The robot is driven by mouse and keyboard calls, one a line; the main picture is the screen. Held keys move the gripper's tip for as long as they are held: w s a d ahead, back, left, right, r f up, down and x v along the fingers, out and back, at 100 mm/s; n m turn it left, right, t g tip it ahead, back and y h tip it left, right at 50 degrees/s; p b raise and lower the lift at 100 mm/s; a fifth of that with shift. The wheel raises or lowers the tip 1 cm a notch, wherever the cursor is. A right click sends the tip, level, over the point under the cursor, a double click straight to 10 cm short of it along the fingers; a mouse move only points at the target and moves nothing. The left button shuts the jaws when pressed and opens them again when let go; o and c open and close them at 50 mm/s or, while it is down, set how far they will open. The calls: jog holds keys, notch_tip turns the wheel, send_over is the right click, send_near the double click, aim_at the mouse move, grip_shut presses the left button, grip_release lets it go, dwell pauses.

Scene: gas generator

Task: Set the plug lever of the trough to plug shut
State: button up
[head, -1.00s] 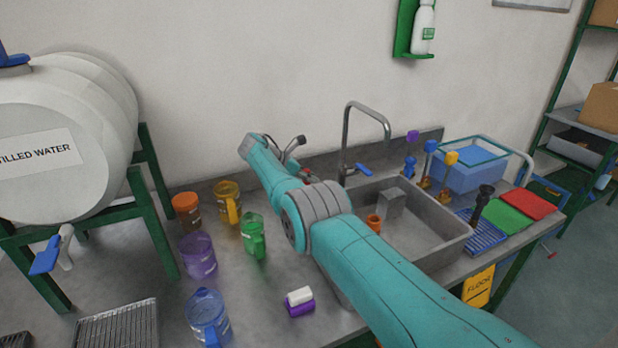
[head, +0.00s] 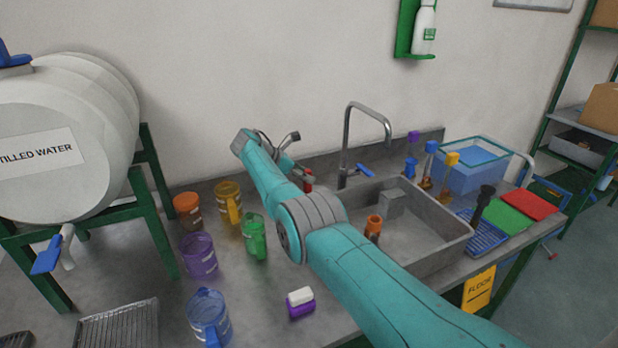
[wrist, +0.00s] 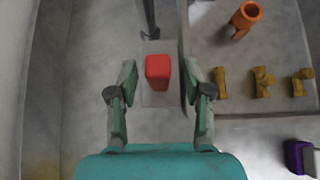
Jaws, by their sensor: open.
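The trough (head: 440,250) is a grey sink set in the bench, right of my arm in the head view. A red block-shaped handle (head: 308,181), which looks like the plug lever, stands by its back left corner. In the wrist view the red handle (wrist: 157,72) sits over a pale plate, left of the trough wall. My gripper (wrist: 159,90) is open, one finger on each side and nearer the camera than the handle. No contact shows. I cannot tell the lever's set position.
The tap (head: 346,150) rises close to the red handle. An orange pipe piece (head: 373,228) is in the trough; several brass-coloured fittings (wrist: 262,80) show in the wrist view. Jugs, including a green one (head: 255,237), stand left of my arm.

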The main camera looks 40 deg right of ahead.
jog(key=v, duration=0.9)
jog(key=shift+a, duration=0.15)
